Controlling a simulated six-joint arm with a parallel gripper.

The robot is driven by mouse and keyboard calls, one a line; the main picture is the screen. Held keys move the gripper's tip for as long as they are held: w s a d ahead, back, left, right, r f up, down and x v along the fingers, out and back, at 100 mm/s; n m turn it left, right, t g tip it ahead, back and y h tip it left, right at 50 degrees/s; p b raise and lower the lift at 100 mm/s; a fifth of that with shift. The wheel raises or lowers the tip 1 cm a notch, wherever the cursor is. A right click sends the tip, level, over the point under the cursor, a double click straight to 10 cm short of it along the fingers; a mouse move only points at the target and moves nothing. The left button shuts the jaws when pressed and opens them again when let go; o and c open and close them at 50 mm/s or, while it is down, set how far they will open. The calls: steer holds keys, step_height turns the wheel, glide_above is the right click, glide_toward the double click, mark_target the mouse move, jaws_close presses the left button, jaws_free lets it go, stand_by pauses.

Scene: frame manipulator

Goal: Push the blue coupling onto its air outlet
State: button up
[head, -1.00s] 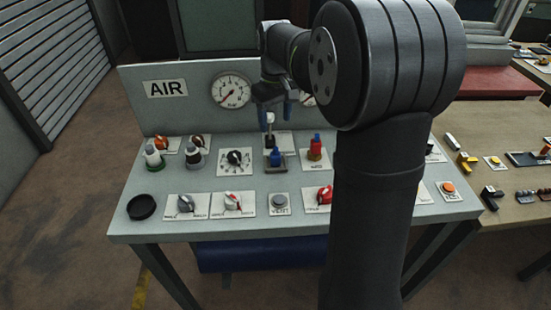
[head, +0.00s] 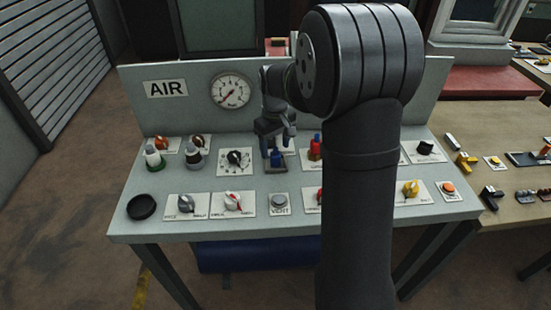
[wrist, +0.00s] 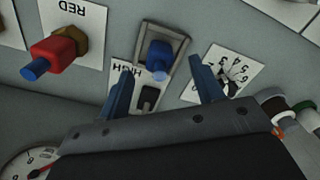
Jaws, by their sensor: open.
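The blue coupling (head: 277,158) stands in a small grey holder (head: 265,169) near the middle of the panel; it also shows in the wrist view (wrist: 158,60). My gripper (head: 278,138) is open just above it. In the wrist view my gripper (wrist: 162,74) has its two blue fingers apart, one on each side of the coupling in the picture; I see no contact. A red fitting with a blue tip (wrist: 50,54) sits on a brass nut beside a RED label. I cannot tell for sure which fitting is the blue coupling's air outlet.
A black part on a HIGH plate (wrist: 150,97) lies between my fingers in the wrist view. A numbered dial (head: 236,159) is to the left. Knobs and a VENT button (head: 279,202) line the front. The gauge (head: 231,91) is on the back panel.

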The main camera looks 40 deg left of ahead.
mark_target(275, 153)
step_height(275, 153, down, 4)
steer(key=shift+w+r, duration=0.1)
steer(key=shift+r, duration=0.1)
steer(key=c, duration=0.9)
steer(key=shift+r, duration=0.1)
step_height(275, 153, up, 4)
steer(key=shift+a+r, duration=0.1)
steer(key=w+d+r, duration=0.4)
steer(key=d+r, duration=0.2)
steer(key=d, duration=0.5)
steer(key=shift+r, duration=0.35)
